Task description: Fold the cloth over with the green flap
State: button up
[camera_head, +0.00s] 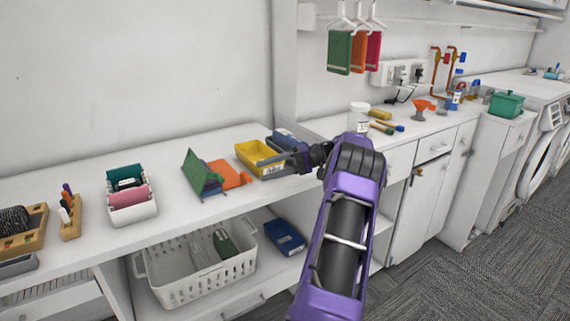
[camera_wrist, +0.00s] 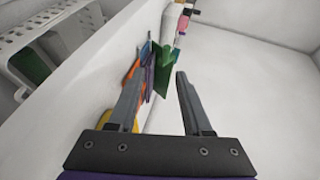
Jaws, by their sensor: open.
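The cloth lies on the white counter in the head view, with its green flap (camera_head: 197,170) raised at a slant and an orange part (camera_head: 232,175) flat to its right. Blue shows at the base of the green flap. My gripper (camera_head: 263,162) is open and empty, to the right of the cloth and pointing toward it, apart from it. In the wrist view, the green flap (camera_wrist: 161,78) shows beyond and between the fingertips of my gripper (camera_wrist: 160,72). The orange part (camera_wrist: 131,70) is partly hidden behind the left finger.
A yellow bin (camera_head: 253,153) stands close by my gripper, with a blue bin (camera_head: 285,138) behind it. A white box (camera_head: 130,206) with rolled cloths stands left of the cloth. A white basket (camera_head: 175,288) is on the shelf below. Counter in front of the cloth is clear.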

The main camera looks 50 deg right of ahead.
jog(key=shift+v, duration=2.65)
